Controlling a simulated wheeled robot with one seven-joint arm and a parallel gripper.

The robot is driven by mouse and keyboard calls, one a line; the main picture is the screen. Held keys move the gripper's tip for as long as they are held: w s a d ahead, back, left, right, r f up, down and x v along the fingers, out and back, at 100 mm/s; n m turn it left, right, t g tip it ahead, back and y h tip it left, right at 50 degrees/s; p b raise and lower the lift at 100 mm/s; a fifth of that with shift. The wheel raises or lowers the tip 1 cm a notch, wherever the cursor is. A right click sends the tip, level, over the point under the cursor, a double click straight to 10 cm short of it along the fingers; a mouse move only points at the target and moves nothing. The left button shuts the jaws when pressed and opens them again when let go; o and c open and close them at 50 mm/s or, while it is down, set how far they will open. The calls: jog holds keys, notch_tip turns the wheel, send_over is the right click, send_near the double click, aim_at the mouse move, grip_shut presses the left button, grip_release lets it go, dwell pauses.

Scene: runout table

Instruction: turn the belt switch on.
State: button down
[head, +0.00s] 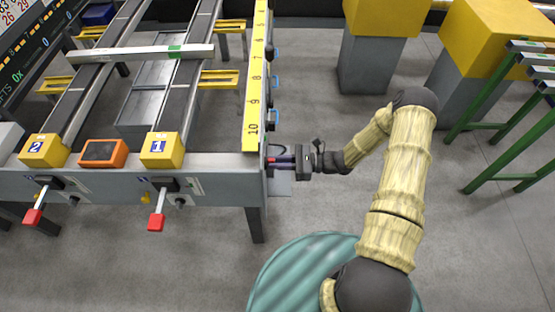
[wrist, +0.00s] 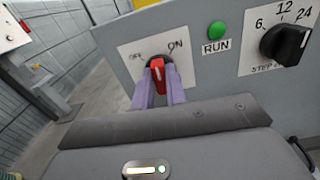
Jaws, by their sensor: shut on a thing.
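The belt switch (wrist: 158,76) is a red handle with a white line, on a white plate marked OFF at the left and ON at the right in the wrist view. Its top end lies below and between the two words; I cannot tell which setting it is in. My gripper (wrist: 158,92) has its two purple fingers shut on the red handle, one on each side. In the head view my gripper (head: 283,160) reaches the right end face of the runout table (head: 215,172) from the right. The switch is mostly hidden there.
A green RUN lamp (wrist: 217,29) and a black step knob (wrist: 286,43) sit right of the switch. Two red-tipped levers (head: 156,221) (head: 34,215) stick out from the table's front. Yellow-topped grey blocks (head: 380,50) and a green rack (head: 490,110) stand at the right.

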jog(key=shift+w+m+p, duration=0.2)
jog(key=shift+m+p, duration=0.8)
jog(key=shift+m, duration=3.2)
jog(key=c, duration=1.4)
grip_release()
jog(key=shift+c, duration=0.2)
jog(key=shift+d+f, duration=0.1)
jog(key=d+b, duration=0.2)
jog(key=d, duration=1.5)
jog(key=shift+s+d, duration=0.15)
jog(key=shift+s, duration=0.2)
